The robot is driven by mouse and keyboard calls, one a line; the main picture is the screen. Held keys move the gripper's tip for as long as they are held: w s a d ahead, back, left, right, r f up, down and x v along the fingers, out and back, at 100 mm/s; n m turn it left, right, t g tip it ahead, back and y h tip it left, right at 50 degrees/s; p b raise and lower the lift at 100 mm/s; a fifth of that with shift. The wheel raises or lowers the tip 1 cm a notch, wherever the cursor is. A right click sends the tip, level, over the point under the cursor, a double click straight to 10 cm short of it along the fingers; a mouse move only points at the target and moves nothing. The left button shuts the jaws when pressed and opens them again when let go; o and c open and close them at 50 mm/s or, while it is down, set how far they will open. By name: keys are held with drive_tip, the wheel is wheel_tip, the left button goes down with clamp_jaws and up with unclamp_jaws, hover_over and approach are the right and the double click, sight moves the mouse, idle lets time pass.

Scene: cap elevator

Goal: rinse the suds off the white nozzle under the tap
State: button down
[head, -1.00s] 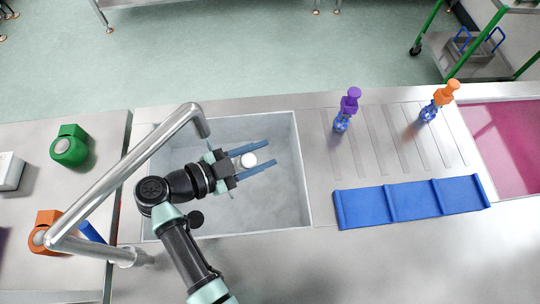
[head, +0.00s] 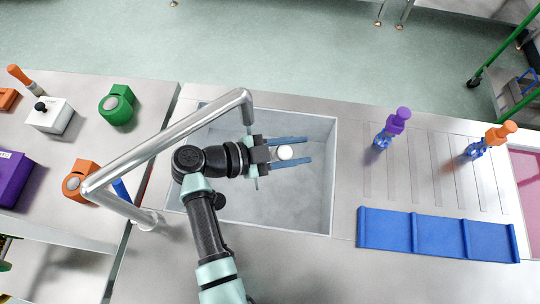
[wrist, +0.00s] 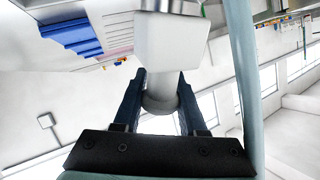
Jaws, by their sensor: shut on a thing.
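My gripper (head: 290,152) is over the grey sink basin (head: 285,208), its two blue fingers pointing right. It is shut on the white nozzle (head: 285,152), which shows from above as a small round white shape between the fingers. In the wrist view the nozzle (wrist: 172,42) is a white block with a rounded part between the fingers. The metal tap (head: 170,140) reaches over the basin from the left. Its spout end is left of the nozzle in the head view, above my wrist; the height gap is unclear. I can make out no suds and no clear water stream.
A blue ridged tray (head: 435,234) lies right of the basin. Left of the tap are green (head: 117,104) and orange (head: 80,181) devices and a white box (head: 49,115).

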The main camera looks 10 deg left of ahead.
drive_tip(key=shift+w+d, duration=0.1)
drive_tip(key=shift+w, duration=0.05)
drive_tip(key=s+d+p, duration=0.3)
drive_tip(key=d+p, duration=0.2)
drive_tip(key=d, duration=0.2)
drive_tip(key=shift+s+p, duration=0.25)
drive_tip(key=shift+p, duration=0.15)
drive_tip(key=shift+d, duration=0.1)
drive_tip(key=shift+r, duration=0.1)
idle(1.2)
